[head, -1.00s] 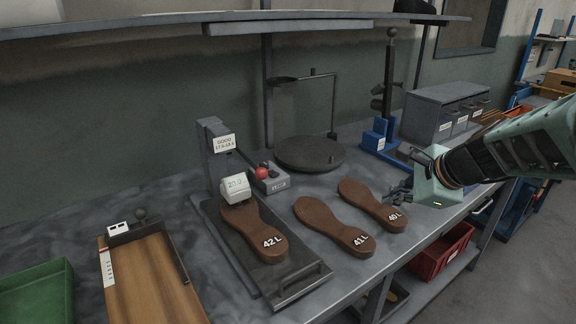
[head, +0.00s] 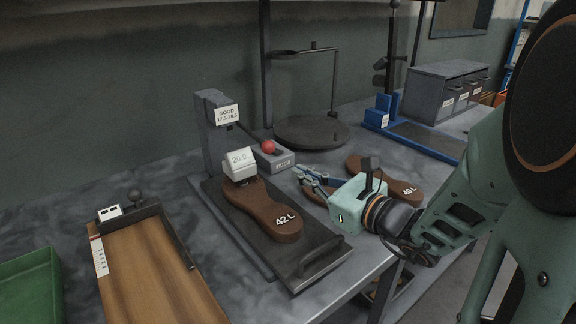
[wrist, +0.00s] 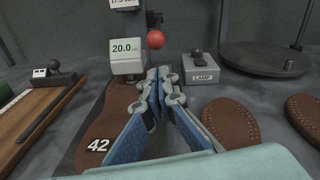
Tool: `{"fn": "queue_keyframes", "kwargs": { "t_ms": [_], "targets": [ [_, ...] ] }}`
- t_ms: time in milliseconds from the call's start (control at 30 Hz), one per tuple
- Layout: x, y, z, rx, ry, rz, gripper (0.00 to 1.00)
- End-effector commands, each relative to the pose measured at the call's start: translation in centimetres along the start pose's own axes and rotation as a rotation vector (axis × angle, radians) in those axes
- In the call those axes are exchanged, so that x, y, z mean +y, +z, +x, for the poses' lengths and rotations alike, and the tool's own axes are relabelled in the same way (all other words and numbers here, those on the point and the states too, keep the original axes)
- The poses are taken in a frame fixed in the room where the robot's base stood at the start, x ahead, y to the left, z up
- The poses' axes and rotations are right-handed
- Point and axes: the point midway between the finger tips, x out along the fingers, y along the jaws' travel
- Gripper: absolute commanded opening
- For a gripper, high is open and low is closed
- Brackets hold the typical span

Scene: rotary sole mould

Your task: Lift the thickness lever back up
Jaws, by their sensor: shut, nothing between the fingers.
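The thickness gauge stands on a dark base plate (head: 297,268), and its white head (head: 239,163) reads 20.0. The lever's red ball knob (head: 268,146) is just right of the head; it also shows in the wrist view (wrist: 156,40), above and beyond my fingertips. The 42 L sole (head: 262,210) lies on the plate with its heel end under the head. My gripper (head: 300,172) is shut and empty, its fingers pointing toward the gauge, short of the knob and to its right. In the wrist view, my fingertips (wrist: 159,72) meet just right of the head.
A grey lamp box (wrist: 201,68) stands close to the right of the gauge. The 41 L sole, partly hidden by my gripper, and the 40 L sole (head: 405,190) lie to the right. A wooden board (head: 150,270) lies left, with a round dark stand (head: 312,133) behind.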

Motion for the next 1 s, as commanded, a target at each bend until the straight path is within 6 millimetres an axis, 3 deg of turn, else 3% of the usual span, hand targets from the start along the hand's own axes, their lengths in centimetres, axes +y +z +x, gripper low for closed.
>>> {"fn": "queue_keyframes", "kwargs": {
  "t_ms": [200,433,1000],
  "targets": [
    [0.2,-0.2,4.3,0.001,0.006,0.0,0.0],
    [0.1,-0.1,7.4,0.001,0.004,0.0,0.0],
    [0.0,0.1,8.3,0.004,0.003,0.0,0.0]
  ]
}}
